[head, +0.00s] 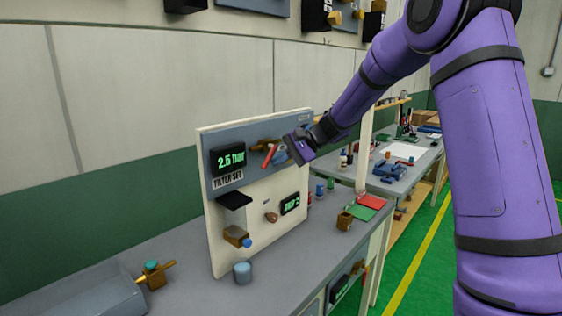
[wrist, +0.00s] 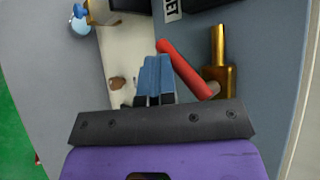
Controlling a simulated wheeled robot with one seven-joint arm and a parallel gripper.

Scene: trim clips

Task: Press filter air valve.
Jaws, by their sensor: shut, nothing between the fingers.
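A white upright panel (head: 255,250) carries a brass valve (head: 262,146) with a red lever (head: 270,154) in its upper part. In the wrist view the brass valve body (wrist: 220,75) is at the right, and its red lever (wrist: 185,68) slants across the middle. My gripper (head: 282,156) is in front of the panel, right beside the lever. In the wrist view its blue fingers (wrist: 155,75) are closed together and empty, just left of the red lever. I cannot tell whether they touch it. My gripper hides part of the panel's upper right.
A green "2.5 bar" display (head: 229,158) sits left of the valve. A filter unit (head: 235,215), a small brown knob (head: 271,217) and a second display (head: 290,204) are below. A blue-grey cylinder (head: 242,272) stands at the panel's foot.

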